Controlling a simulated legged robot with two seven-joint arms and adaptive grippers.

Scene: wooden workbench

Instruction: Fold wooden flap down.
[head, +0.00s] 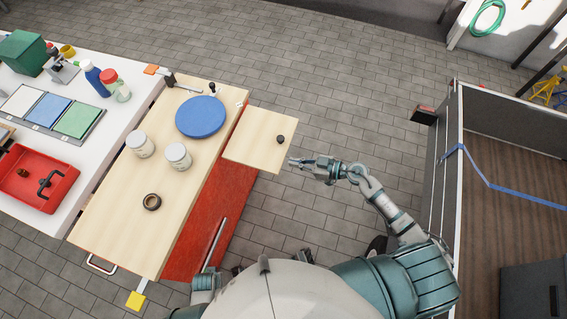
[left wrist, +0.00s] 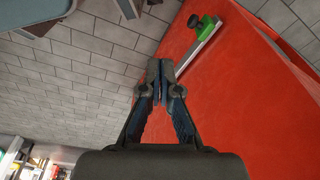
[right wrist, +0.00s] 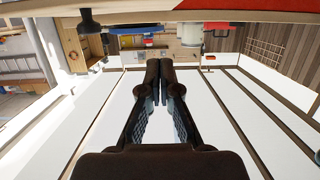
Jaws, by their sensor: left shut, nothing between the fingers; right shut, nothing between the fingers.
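The wooden flap (head: 250,148) is a pale square board with a dark knob (head: 280,139). It sticks out from the right side of the wooden bench top (head: 165,215) and looks about level with it. My right gripper (head: 292,161) is shut and empty just beyond the flap's right edge, with no clear contact. Its fingertips also show shut in the right wrist view (right wrist: 158,65). My left gripper (left wrist: 160,68) is shut and empty in front of the red panel (left wrist: 230,110). A metal bar (left wrist: 197,45) with a green end lies beyond its tips.
A blue disc (head: 200,117), two white jars (head: 178,157) and a dark ring (head: 152,202) stand on the bench top. A white table (head: 90,150) with a red tray (head: 35,180) adjoins at left. Open paved floor (head: 340,90) lies behind and right of the flap.

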